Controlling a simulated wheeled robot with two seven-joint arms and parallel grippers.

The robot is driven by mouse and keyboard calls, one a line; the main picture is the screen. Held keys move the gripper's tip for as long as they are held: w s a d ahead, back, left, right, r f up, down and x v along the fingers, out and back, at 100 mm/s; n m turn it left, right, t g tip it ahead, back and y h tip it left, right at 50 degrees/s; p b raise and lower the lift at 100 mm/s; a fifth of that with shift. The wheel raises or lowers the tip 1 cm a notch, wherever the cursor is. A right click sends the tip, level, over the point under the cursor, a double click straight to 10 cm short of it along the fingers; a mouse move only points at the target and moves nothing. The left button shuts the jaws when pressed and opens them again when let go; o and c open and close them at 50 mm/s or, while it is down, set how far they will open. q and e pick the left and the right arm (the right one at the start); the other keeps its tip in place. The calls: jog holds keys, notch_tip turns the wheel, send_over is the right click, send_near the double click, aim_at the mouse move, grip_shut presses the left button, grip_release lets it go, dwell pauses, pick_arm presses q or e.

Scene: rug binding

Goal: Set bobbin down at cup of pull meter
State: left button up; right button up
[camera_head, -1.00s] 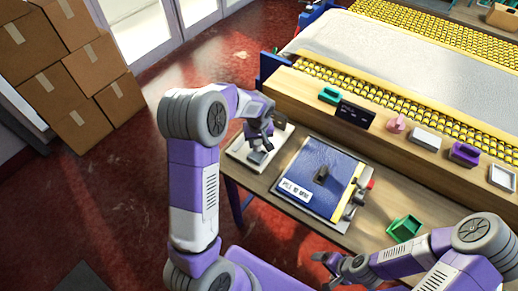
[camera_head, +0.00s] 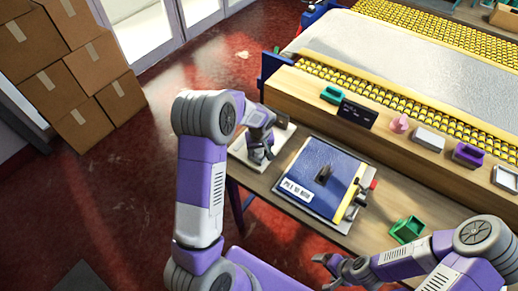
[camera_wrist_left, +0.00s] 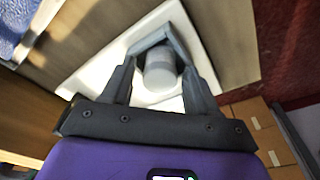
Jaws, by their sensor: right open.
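The bobbin looks like a pale grey-white cylinder (camera_wrist_left: 160,77) in the left wrist view, between the fingers of my left gripper (camera_wrist_left: 155,54). The fingers close in on its sides. In the head view my left gripper (camera_head: 262,153) is low over a white plate (camera_head: 240,151), which seems to be the base of the pull meter. The plate also shows in the left wrist view (camera_wrist_left: 100,75). The cup cannot be told apart from the bobbin and fingers, and contact below the bobbin is hidden. My right gripper (camera_head: 322,264) is open and empty near the bottom of the head view.
A blue-topped device (camera_head: 318,160) with a white label lies right of the plate, with a small dark piece (camera_head: 323,174) on it. A green tray (camera_head: 406,229) is near the right arm. A wooden ledge (camera_head: 385,134) with small items runs behind. Boxes (camera_head: 75,70) stand at left.

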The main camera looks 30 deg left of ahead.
aim_at(260, 161)
pick_arm(q)
jog(key=shift+r, duration=0.1)
jog(key=shift+r+p, duration=0.25)
jog(key=shift+p, duration=0.05)
jog(key=r, duration=0.4)
jog(key=s+r+p, duration=0.1)
jog(key=r, duration=0.2)
jog(key=d+r, duration=0.1)
jog(key=r, duration=0.3)
jog(key=shift+s+r, duration=0.2)
jog(key=shift+r, duration=0.1)
jog(key=shift+f, duration=0.1)
